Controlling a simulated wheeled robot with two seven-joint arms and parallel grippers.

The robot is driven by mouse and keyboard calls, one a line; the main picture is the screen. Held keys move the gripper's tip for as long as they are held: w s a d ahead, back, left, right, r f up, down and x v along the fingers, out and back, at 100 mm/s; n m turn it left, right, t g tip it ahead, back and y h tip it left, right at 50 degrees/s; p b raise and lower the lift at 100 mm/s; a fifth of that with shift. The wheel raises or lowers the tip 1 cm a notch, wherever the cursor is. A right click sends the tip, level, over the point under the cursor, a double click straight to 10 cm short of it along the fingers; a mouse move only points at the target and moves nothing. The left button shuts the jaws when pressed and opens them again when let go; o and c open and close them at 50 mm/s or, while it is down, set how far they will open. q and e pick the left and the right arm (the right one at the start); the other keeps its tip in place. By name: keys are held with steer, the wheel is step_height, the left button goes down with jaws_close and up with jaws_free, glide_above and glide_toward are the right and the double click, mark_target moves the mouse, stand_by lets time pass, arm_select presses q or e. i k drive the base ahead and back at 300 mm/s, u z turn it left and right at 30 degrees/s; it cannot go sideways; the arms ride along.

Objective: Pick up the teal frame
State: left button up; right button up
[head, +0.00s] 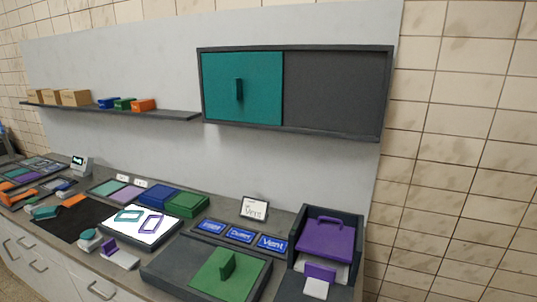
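The teal frame (129,215) is a small flat outline with an open middle. It lies on the left part of a bright white panel (138,230) on the counter in the head view. A purple frame (152,224) lies on the same panel, just right of the teal one. The two are close together, and I cannot tell whether they touch. Neither of my grippers shows in the head view.
A black mat (72,226) lies left of the panel. Blue (155,196) and green (187,204) boxes stand behind it. A grey tray with a green handled plate (226,274) is at right. A teal-doored cabinet (258,88) and shelf (170,113) hang above.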

mark_target(124, 216)
steer(key=u, duration=2.65)
steer(key=i, duration=4.9)
